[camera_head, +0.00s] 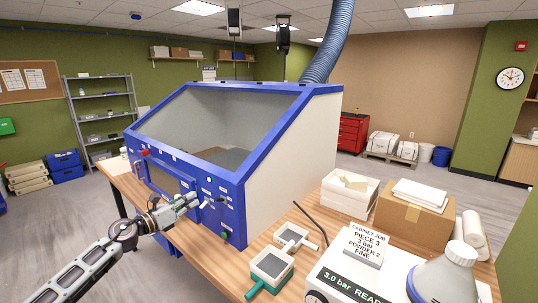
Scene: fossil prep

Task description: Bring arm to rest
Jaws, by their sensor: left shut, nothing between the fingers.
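My left arm comes in from the lower left. Its gripper (192,199) is shut and empty, in front of the blue control panel on the cabinet's front face. Its tip is close to the panel's small knobs; I cannot tell whether it touches them. The blast cabinet (292,138) has a blue frame, pale side wall and slanted window, and stands on a wooden table. My right gripper is not in view.
Two sieve-like trays with handles (269,265) lie on the table (229,269). A white bin (347,200), cardboard box (409,216), sign block (367,247), white unit (343,285) and grey-white bottle (441,282) crowd the right.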

